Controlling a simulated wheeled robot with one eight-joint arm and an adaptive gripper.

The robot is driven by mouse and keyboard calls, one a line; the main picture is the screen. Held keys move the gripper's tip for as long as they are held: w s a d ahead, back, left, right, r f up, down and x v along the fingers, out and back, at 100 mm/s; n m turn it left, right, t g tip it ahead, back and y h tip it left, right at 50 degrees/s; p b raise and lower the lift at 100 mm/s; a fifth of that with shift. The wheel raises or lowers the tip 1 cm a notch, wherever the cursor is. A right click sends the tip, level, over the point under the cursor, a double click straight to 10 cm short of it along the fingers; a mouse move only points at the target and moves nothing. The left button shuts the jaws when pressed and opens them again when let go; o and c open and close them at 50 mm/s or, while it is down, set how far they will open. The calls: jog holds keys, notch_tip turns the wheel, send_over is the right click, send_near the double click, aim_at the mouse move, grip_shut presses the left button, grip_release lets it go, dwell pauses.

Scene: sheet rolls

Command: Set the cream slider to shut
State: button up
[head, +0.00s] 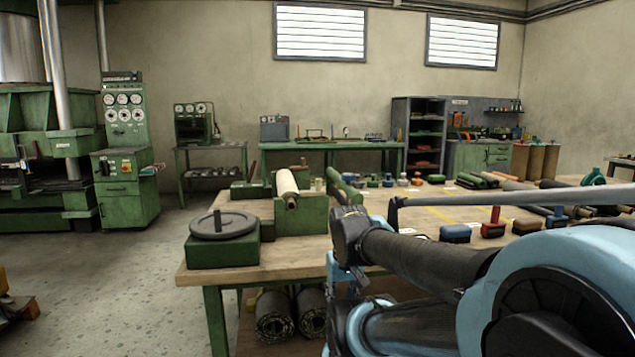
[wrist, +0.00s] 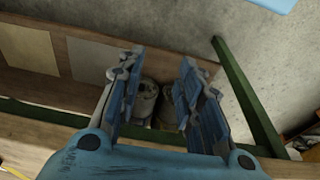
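A cream cylinder (head: 287,186) with a dark end lies along the top of a green block (head: 303,215) near the left side of the workbench. It is the likeliest cream slider, but I cannot tell its setting. My gripper (wrist: 162,68) is open in the wrist view, with nothing between its blue fingers. In the head view my gripper is low at the bench's front edge, right of the green block and apart from it, mostly hidden by my arm. The cream cylinder is not in the wrist view.
The wooden bench (head: 225,276) carries a grey handwheel (head: 223,224) on a green box at left. Rolls (head: 274,314) lie beneath the bench; two show between my fingers (wrist: 146,98). Open floor lies left.

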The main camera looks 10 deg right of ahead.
jog(key=shift+o, duration=0.6)
jog(key=shift+w, duration=0.1)
notch_tip(320, 180, up, 41)
jog(key=m+g, duration=0.2)
send_over(319, 190)
jog(key=w, duration=0.1)
notch_tip(319, 190, down, 17)
jog(key=shift+w+r, duration=0.1)
jog(key=shift+r, duration=0.1)
